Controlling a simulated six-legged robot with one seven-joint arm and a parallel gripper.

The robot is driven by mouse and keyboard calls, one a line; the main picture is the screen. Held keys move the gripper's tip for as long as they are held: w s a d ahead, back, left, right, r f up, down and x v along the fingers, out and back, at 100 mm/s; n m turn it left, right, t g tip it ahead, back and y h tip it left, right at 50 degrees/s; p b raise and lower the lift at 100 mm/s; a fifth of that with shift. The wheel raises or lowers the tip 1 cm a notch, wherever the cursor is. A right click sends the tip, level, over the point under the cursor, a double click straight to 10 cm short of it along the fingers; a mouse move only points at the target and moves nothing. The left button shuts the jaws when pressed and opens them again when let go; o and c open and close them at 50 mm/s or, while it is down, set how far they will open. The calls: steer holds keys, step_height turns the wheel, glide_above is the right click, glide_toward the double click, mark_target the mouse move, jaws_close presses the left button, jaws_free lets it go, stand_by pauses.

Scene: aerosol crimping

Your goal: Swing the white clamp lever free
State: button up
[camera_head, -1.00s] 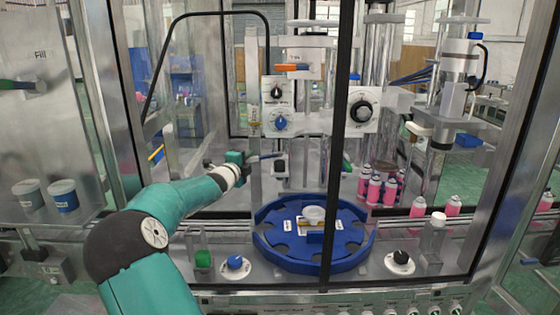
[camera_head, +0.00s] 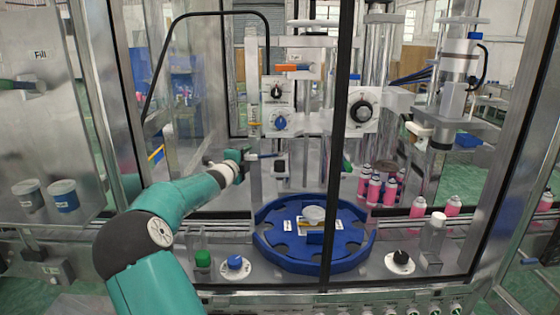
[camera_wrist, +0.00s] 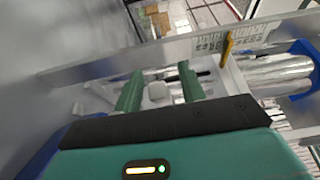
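My gripper (camera_head: 246,157) is inside the machine frame, beside a pale vertical column left of the blue turntable. In the wrist view, my two green fingers (camera_wrist: 160,86) are apart. A pale, rounded piece (camera_wrist: 157,92), which looks like the white clamp lever, shows in the gap between them. I cannot tell if either finger touches it. A dark bar (camera_wrist: 203,75) sticks out just past the right finger. In the head view the lever is too small to make out beside my gripper.
The blue turntable (camera_head: 275,248) stands right of my arm. Pink cans (camera_head: 374,191) stand behind it. A graduated scale plate (camera_wrist: 232,36) with a yellow pointer (camera_wrist: 226,48) lies near the fingers in the wrist view. A black door frame post (camera_head: 338,150) crosses the view.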

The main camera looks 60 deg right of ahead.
mark_target(253, 158)
steer(key=shift+s+a, duration=0.5)
steer(key=shift+a, duration=0.45)
steer(key=shift+s+a, duration=0.5)
steer(key=shift+a, duration=0.5)
steer(key=shift+s+a, duration=0.5)
steer(key=shift+a, duration=0.45)
